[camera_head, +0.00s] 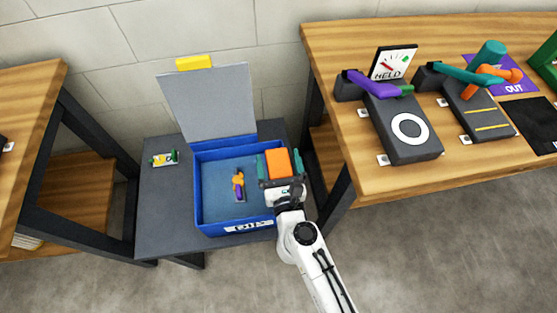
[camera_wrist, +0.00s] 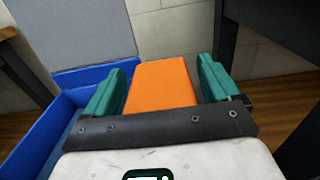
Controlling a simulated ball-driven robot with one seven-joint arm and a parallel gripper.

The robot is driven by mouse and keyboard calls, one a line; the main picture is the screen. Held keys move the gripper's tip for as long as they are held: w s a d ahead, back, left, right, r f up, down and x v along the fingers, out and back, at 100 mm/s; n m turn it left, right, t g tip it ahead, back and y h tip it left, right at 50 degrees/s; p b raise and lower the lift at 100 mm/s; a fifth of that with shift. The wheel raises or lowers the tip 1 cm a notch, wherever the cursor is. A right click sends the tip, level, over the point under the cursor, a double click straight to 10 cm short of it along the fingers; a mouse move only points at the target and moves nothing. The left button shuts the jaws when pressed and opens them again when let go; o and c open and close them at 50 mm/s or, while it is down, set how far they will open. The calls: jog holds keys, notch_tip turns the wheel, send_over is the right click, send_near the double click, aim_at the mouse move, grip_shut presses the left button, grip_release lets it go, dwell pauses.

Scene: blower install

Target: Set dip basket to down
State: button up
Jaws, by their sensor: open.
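My gripper (camera_head: 279,160) is open over the right side of the blue box. Its two teal fingers also show in the wrist view (camera_wrist: 160,82), on either side of an orange block (camera_wrist: 160,88). Gaps show between block and fingers; I cannot tell what supports the block. No part is clearly marked as the dip basket. On the right table, one dark unit (camera_head: 410,140) has a purple lever (camera_head: 372,84) and a "HELD" dial (camera_head: 394,63). Another unit (camera_head: 468,108) has a teal arm (camera_head: 462,74) and an orange handle (camera_head: 497,75), beside a purple "OUT" plate (camera_head: 518,86).
The blue box (camera_head: 197,190), lid (camera_head: 208,103) raised, holds a small purple and orange item (camera_head: 238,186). It stands on a low grey table (camera_head: 160,215) with a small green and yellow item (camera_head: 164,158). The right wooden table's edge (camera_head: 420,185) stands beside my arm.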

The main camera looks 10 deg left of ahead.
jog(key=b+v, duration=0.1)
jog(key=v, duration=0.9)
jog(key=shift+s, duration=0.4)
jog(key=shift+d, duration=0.1)
